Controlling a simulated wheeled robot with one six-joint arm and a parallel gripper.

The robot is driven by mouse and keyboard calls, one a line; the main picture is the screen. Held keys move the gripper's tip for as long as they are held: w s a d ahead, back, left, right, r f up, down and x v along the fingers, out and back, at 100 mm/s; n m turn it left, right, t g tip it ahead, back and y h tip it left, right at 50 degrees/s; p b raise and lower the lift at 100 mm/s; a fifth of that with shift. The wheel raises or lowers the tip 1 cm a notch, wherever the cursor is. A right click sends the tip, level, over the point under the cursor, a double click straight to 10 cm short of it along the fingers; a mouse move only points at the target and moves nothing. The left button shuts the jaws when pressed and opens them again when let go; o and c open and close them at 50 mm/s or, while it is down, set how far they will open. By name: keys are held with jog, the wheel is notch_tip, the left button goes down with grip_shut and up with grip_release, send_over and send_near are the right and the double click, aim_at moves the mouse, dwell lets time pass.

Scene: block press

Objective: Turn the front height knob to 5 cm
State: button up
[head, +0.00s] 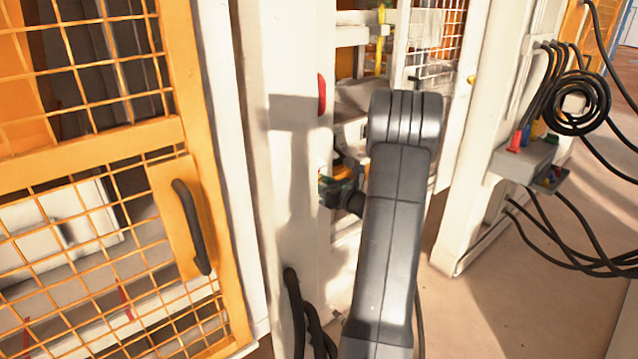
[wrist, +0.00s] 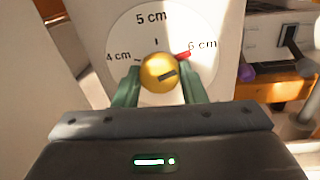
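In the wrist view a round yellow knob (wrist: 158,70) sits on a white dial (wrist: 125,38) marked 4 cm, 5 cm and 6 cm. Its red pointer (wrist: 183,55) points to the upper right, close to the 6 cm mark. My gripper (wrist: 160,78) has its two green fingers on either side of the knob. No clear gap shows, but I cannot tell whether they press on it. In the head view my arm hides the dial and the knob; only a dark green part of my gripper (head: 335,190) shows beside a white post.
An orange mesh door (head: 150,135) with a black handle (head: 190,225) stands at the left. The white machine post (head: 290,150) is close to my arm. At the right, black cables (head: 580,105) hang above a grey connector box (head: 525,160). Open floor (head: 510,300) lies at the lower right.

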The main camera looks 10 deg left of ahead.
jog(key=c, duration=0.3)
jog(key=shift+f+n+b, duration=0.15)
jog(key=shift+n+b, duration=0.15)
jog(key=shift+b, duration=0.2)
jog(key=n+h+b, duration=0.1)
jog(key=n+b, duration=1.1)
jog(key=b, duration=0.7)
jog(key=shift+n, duration=0.3)
jog(key=o, duration=0.9)
jog(key=shift+r, duration=0.2)
